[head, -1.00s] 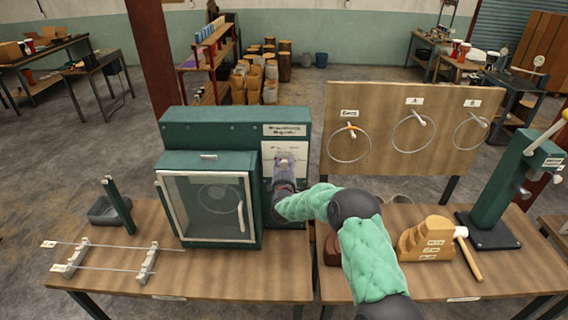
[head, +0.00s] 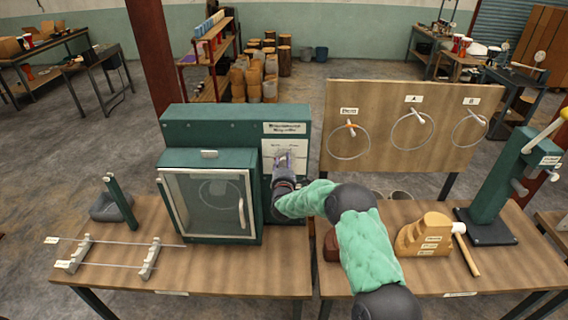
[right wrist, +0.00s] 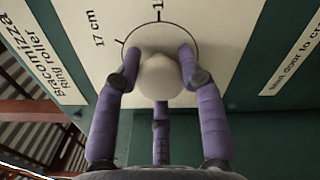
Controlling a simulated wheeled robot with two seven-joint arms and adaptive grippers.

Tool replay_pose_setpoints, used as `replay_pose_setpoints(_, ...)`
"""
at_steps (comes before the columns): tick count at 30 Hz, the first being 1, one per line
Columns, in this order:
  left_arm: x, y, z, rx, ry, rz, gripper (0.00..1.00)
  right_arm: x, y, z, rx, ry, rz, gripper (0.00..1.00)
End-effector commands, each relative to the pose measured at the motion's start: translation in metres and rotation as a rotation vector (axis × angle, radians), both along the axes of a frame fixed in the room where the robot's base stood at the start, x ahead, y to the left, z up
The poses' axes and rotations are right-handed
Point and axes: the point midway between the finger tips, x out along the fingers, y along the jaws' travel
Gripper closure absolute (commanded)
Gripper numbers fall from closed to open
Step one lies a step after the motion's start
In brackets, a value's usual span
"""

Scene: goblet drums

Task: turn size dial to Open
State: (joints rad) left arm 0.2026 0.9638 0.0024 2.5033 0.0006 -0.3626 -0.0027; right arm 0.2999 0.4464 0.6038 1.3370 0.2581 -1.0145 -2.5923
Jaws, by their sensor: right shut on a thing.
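The size dial (right wrist: 160,72) is a pale, rounded knob on a white panel of the green machine (head: 235,115). The right wrist view shows it close up, with a black circle and "17 cm" mark around it. My right gripper (head: 283,162) is at the panel in the head view and hides the dial there. In the right wrist view my right gripper (right wrist: 160,75) has its purple fingers shut around the knob. Any "Open" mark is not readable. My left gripper is not in view.
The machine's glazed door (head: 210,205) with a handle is closed, left of my right arm. A ring board (head: 380,150) stands to the right. A wooden block (head: 425,235) and a mallet (head: 466,255) lie on the right bench. A rod stand (head: 110,250) is at front left.

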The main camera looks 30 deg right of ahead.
Motion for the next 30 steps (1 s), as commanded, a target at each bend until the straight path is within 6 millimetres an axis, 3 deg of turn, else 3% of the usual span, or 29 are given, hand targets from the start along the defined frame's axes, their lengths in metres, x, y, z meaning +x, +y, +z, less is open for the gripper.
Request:
replay_pose_setpoints(6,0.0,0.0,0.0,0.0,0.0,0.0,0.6,-0.002,-0.002,-0.003,0.003,0.005,-0.004,0.93)
replay_pose_setpoints(7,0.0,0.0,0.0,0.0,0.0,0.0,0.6,-0.002,-0.002,-0.003,0.003,0.004,-0.005,0.52)
replay_pose_setpoints(9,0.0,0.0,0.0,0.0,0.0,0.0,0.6,-0.001,-0.002,-0.002,0.002,0.004,-0.005,0.37)
replay_pose_setpoints(22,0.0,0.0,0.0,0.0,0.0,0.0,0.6,-0.005,0.002,0.0,0.001,0.0,-0.001,0.37)
replay_pose_setpoints(30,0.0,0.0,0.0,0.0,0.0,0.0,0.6,-0.042,0.024,0.0,0.002,0.001,-0.001,0.37)
